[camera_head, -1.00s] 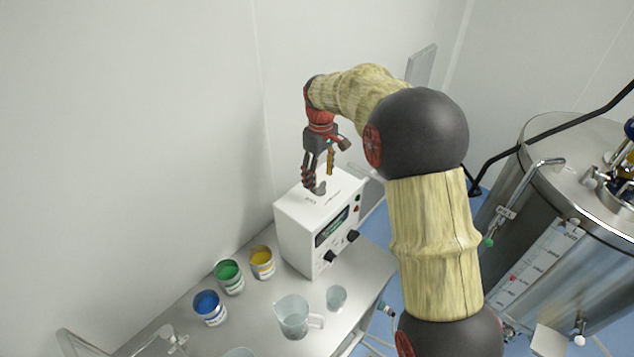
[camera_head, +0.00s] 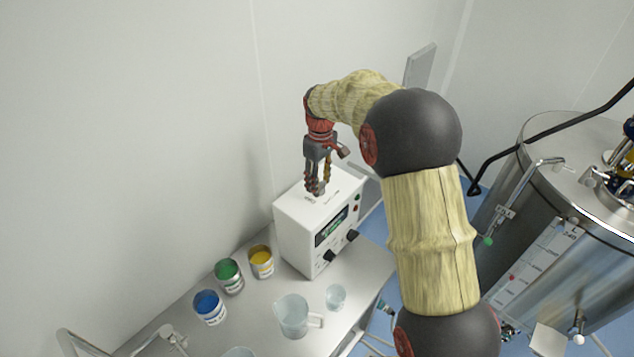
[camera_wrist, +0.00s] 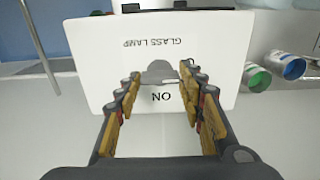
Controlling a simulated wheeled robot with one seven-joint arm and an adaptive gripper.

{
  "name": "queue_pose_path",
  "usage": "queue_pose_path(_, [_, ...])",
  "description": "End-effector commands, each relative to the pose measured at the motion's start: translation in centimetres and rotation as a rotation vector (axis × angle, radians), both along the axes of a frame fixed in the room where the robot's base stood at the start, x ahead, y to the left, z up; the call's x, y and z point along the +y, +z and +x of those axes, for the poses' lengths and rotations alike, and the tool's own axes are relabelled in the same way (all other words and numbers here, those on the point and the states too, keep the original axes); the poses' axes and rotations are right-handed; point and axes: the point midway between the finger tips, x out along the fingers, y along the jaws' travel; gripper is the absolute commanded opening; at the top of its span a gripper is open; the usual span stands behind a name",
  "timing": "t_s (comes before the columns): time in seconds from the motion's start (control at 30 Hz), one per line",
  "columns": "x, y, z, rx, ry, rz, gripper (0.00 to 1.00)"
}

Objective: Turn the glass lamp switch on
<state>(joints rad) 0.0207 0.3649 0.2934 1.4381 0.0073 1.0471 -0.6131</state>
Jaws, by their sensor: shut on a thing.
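The white box (camera_head: 300,239) stands on the bench, and its top also shows in the wrist view (camera_wrist: 100,50). The box top carries an upside-down "GLASS LAMP" label and an "ON" mark in the wrist view. A small grey switch (camera_wrist: 159,70) sits between these two markings. My gripper (camera_head: 318,189) points down onto the box top. In the wrist view my gripper (camera_wrist: 161,78) has one finger on each side of the switch and is shut on it. In the head view the fingertips hide the switch.
Green (camera_head: 229,276), yellow (camera_head: 261,262) and blue (camera_head: 209,307) cans stand left of the box. A glass jug (camera_head: 292,316) and a small beaker (camera_head: 336,297) stand in front. A steel tank (camera_head: 545,225) is at the right. A white wall (camera_head: 130,130) rises behind the bench.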

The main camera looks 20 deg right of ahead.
Motion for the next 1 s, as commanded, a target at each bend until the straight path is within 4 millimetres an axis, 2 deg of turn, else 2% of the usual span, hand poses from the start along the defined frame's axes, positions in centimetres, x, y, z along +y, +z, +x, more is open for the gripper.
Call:
queue_pose_path(0.33, [0.15, -0.07, -0.11, 0.003, 0.0, 0.001, 0.14])
queue_pose_path(0.67, [0.2, -0.1, -0.16, 0.005, -0.054, 0.002, 0.14])
queue_pose_path(1.0, [0.23, -0.11, -0.16, 0.005, -0.297, 0.003, 0.14])
